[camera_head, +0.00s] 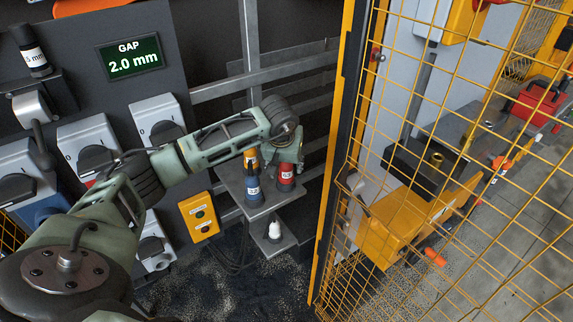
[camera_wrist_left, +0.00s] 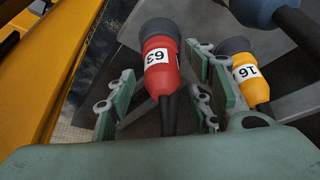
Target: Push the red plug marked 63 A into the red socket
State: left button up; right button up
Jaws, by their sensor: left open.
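The red plug (camera_head: 286,177) stands upright on a small grey shelf (camera_head: 236,187) in the head view, with a white label. In the left wrist view the red plug (camera_wrist_left: 160,68) shows the label 63 and a dark cable. My left gripper (camera_wrist_left: 168,102) is open, with its green fingers on either side of the plug's cable end; I cannot tell whether they touch it. In the head view my left gripper (camera_head: 284,150) is over the plug's top. A sliver of red (camera_head: 91,183) shows under a grey socket housing (camera_head: 90,142), mostly hidden by my left arm.
A blue plug (camera_head: 254,190) and a yellow plug (camera_wrist_left: 250,78) marked 16 stand close beside the red one. A white-topped plug (camera_head: 274,230) is on a lower shelf. A yellow mesh fence (camera_head: 329,170) rises to the right. A yellow button box (camera_head: 199,217) hangs left of the shelf.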

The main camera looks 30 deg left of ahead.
pick_arm(q)
jog(key=v, duration=1.2)
